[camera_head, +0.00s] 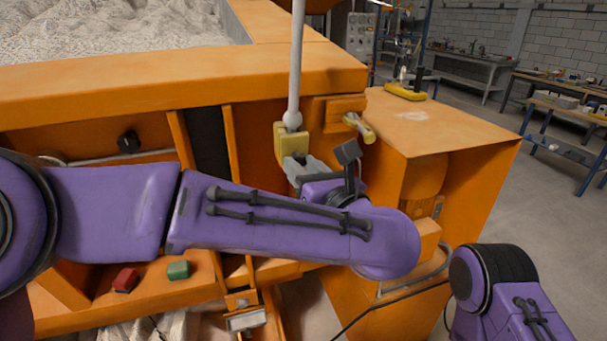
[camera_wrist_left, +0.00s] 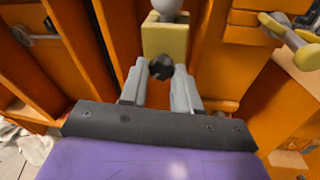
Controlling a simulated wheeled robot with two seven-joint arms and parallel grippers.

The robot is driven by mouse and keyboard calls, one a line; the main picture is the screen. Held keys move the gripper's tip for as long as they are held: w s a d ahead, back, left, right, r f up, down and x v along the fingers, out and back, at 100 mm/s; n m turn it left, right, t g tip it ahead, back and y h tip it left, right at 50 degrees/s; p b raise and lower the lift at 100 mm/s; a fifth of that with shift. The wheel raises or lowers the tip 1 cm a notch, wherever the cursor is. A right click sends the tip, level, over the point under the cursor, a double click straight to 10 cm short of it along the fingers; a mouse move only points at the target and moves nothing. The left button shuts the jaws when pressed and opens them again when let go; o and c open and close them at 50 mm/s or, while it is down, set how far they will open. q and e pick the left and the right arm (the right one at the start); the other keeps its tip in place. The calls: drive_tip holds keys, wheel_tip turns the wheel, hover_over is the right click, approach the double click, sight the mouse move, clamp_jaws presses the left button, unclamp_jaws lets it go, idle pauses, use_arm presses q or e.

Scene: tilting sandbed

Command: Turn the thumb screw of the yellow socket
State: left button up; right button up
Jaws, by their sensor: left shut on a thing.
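The yellow socket (camera_head: 291,138) sits on the orange frame and holds the lower end of a grey rod (camera_head: 296,70). It also shows at the top of the left wrist view (camera_wrist_left: 164,38). Its black thumb screw (camera_wrist_left: 160,65) sticks out from the front face, low on the socket. My left gripper (camera_wrist_left: 160,74) is shut on the thumb screw, one grey finger on each side of it. My right gripper is out of view.
A yellow-handled lever (camera_head: 358,128) is close to the right of the socket. An orange cabinet (camera_head: 450,140) stands to the right. The sandbed (camera_head: 110,30) is behind.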

use_arm(q)
drive_tip(key=m+t+b, duration=0.1)
drive_tip(key=m+b, duration=0.1)
drive_tip(key=m, duration=0.6)
drive_tip(key=m+t+b, duration=0.2)
drive_tip(key=m+b, duration=0.1)
drive_tip(key=m, duration=0.5)
drive_tip(key=f+m+t+b, duration=0.1)
drive_tip(key=m+b, duration=0.1)
drive_tip(key=m, duration=0.7)
drive_tip(key=shift+a+t+b, duration=0.15)
drive_tip(key=shift+t+b, duration=0.15)
drive_tip(key=shift+t, duration=0.1)
clamp_jaws()
drive_tip(key=o, duration=1)
unclamp_jaws()
drive_tip(key=shift+r, duration=0.15)
drive_tip(key=b+v, duration=0.3)
drive_tip(key=v, duration=0.7)
drive_tip(key=shift+s, duration=0.35)
